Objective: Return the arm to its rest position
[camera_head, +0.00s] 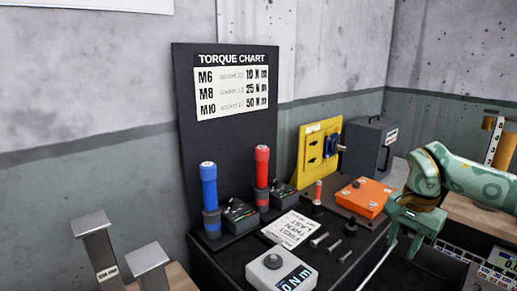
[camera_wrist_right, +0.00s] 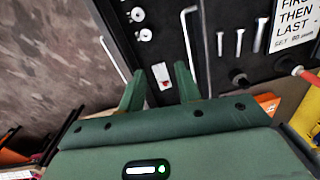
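My left arm and gripper are not in view.
An orange box (camera_head: 362,197), a yellow panel (camera_head: 318,155) and a grey case (camera_head: 370,147) stand beyond the gripper. Blue (camera_head: 208,187) and red (camera_head: 262,168) handled tools stand upright at the torque chart board (camera_head: 232,135). Bolts (camera_head: 333,246) lie by a white card (camera_head: 290,229).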

